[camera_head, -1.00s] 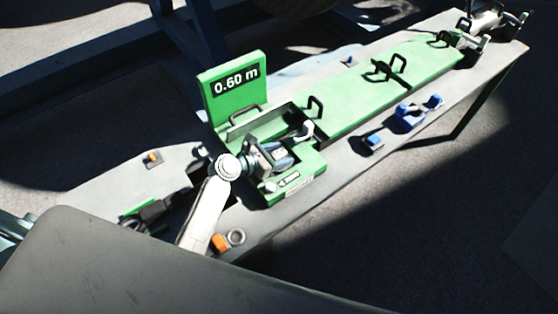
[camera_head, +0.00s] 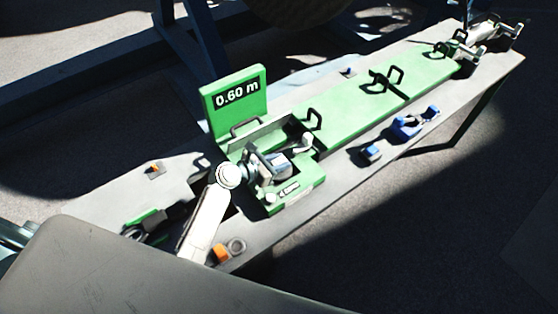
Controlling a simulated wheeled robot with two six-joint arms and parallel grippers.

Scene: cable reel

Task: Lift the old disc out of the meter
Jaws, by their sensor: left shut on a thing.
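The green meter (camera_head: 297,200) stands on the bench, with its green lid (camera_head: 231,114) raised and marked "0.60 m". My left gripper (camera_head: 286,163) reaches down into the meter's open housing from the left. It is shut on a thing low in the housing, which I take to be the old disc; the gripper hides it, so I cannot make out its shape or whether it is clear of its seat. A white lever (camera_head: 306,142) stands just right of the fingers. My right gripper does not show.
A long green plate (camera_head: 350,98) with black handles runs along the bench (camera_head: 330,180) to the far right. Several blue parts (camera_head: 406,128) lie along the front edge. An orange block (camera_head: 221,252) and a grey ring (camera_head: 237,246) sit near my left arm. A small orange-topped piece (camera_head: 154,169) lies at left.

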